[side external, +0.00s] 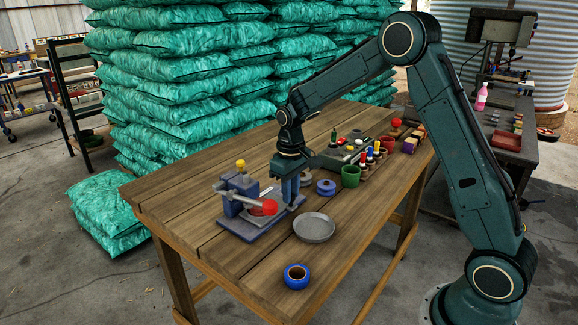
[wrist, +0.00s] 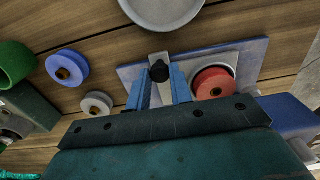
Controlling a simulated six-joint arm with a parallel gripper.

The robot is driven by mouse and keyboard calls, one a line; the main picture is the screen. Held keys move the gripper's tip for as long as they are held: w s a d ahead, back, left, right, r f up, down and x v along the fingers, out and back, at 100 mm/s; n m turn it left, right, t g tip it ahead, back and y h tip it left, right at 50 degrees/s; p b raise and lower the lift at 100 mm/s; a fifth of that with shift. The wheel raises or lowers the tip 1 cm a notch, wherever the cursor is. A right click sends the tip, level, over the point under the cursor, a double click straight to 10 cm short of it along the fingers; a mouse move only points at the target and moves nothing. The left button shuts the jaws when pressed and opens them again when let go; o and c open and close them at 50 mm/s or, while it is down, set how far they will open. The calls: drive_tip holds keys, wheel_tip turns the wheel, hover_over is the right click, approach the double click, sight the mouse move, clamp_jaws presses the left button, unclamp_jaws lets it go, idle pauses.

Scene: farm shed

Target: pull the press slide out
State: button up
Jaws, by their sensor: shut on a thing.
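The press (side external: 236,190) stands on a blue-grey base plate (side external: 236,229) at the table's left part. Its lever ends in a red knob (side external: 269,207), and a yellow knob (side external: 240,163) tops it. My gripper (side external: 291,199) points down at the plate's right end. In the wrist view my gripper's blue fingers (wrist: 160,91) are shut on the black knob (wrist: 160,71) of the pale press slide (wrist: 158,57). A red round piece with a dark centre (wrist: 213,82) sits in a pale recess beside them. The slide's far part is hidden by my gripper.
A grey dish (side external: 314,228) lies close right of the plate. A blue ring (side external: 296,276) lies near the front edge. A blue spool (side external: 326,187), a green cup (side external: 350,176) and several small items stand behind. The front right of the tabletop is clear.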

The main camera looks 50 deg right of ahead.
drive_tip(key=shift+d, duration=2.75)
drive_tip(key=o, duration=1.8)
drive_tip(key=shift+r, duration=0.15)
wheel_tip(320, 180, up, 8)
